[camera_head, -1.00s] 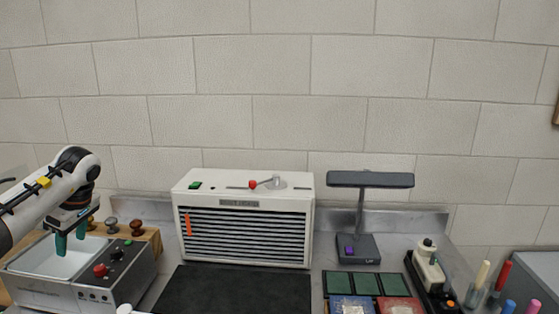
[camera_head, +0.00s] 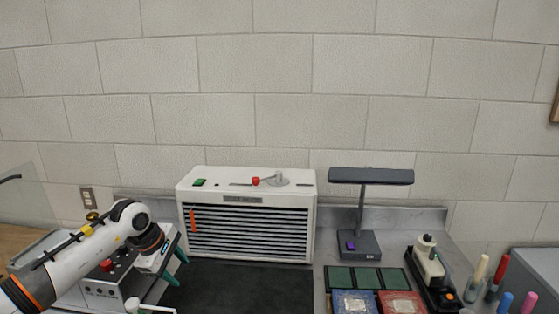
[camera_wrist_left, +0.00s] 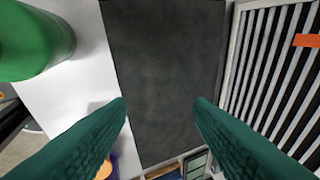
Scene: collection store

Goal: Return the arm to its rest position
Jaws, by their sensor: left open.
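My left arm comes in from the left in the head view. My left gripper (camera_head: 176,268) hangs over the bench at the left edge of the black mat (camera_head: 240,290), in front of the white louvred cabinet (camera_head: 250,217). Its two green fingers are apart with nothing between them. In the left wrist view the open fingers (camera_wrist_left: 160,112) frame the dark mat (camera_wrist_left: 165,60). My right gripper is not in view.
A control box with a red knob (camera_head: 107,265) stands behind my left arm. A green cylinder (camera_wrist_left: 35,40) is close in the wrist view. A desk lamp (camera_head: 371,178), framed dark panels (camera_head: 367,279) and a marker group (camera_head: 497,275) stand to the right.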

